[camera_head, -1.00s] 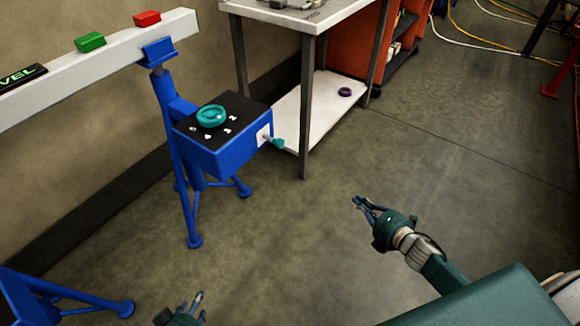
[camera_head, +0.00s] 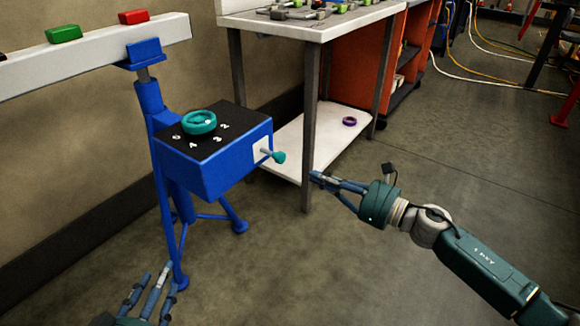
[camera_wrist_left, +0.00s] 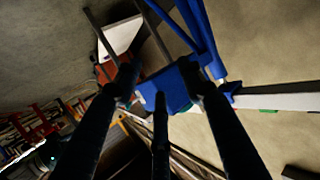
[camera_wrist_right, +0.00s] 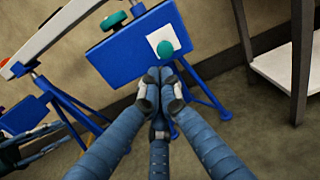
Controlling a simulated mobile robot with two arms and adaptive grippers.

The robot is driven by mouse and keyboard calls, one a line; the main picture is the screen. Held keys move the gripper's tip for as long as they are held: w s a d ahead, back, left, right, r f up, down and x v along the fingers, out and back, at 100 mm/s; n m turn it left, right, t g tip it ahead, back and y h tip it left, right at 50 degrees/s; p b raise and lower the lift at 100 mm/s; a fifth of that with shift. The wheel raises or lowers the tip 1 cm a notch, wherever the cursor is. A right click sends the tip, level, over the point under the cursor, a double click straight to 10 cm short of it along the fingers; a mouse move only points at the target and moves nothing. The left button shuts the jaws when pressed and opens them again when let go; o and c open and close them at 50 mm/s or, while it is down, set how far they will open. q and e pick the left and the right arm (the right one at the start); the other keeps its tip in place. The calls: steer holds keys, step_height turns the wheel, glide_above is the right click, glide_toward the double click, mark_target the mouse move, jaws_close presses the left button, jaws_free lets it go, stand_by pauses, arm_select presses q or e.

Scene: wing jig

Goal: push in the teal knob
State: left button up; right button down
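The teal knob (camera_head: 279,157) sticks out on a short rod from a white plate on the right side of the blue box (camera_head: 225,165). In the right wrist view the knob (camera_wrist_right: 165,50) lies just above my fingertips in the picture, uncovered. My right gripper (camera_head: 316,178) is to the right of the knob and a little lower in the head view, apart from it. Its fingers are together and empty in the right wrist view (camera_wrist_right: 160,88). My left gripper (camera_head: 152,283) is low at the left, its fingers spread and empty, below the box.
A teal handwheel (camera_head: 199,122) sits on the box's black numbered top. The box stands on a blue stand, below a pale beam (camera_head: 90,53) with red and green blocks. Behind is a metal table (camera_head: 325,25) with a lower shelf holding a purple ring (camera_head: 349,121).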

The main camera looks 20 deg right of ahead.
mark_target(281, 159)
steer(key=x, duration=0.8)
steer(key=shift+w+a, duration=0.15)
steer(key=shift+w, duration=0.15)
steer(key=shift+w+a, duration=0.2)
arm_select(q)
steer(key=shift+w+d+r+t, duration=0.1)
steer(key=shift+w+r+t, duration=0.1)
steer(key=shift+r, duration=0.2)
steer(key=shift+w+d+r+t, duration=0.1)
steer(key=shift+w+r+t, duration=0.1)
steer(key=shift+r, duration=0.15)
arm_select(e)
steer(key=x, duration=0.3)
steer(key=shift+w+a+b, duration=0.2)
steer(key=shift+w+b, duration=0.05)
steer(key=shift+b, duration=0.05)
arm_select(q)
steer(key=shift+w+d+r+t+h, duration=0.1)
steer(key=shift+d+r+t+h, duration=0.1)
steer(key=shift+r, duration=0.2)
steer(key=shift+d+r+t+h, duration=0.1)
steer(key=shift+r+t, duration=0.1)
steer(key=shift+r, duration=0.2)
arm_select(e)
steer(key=shift+r, duration=0.15)
steer(key=shift+d, duration=0.1)
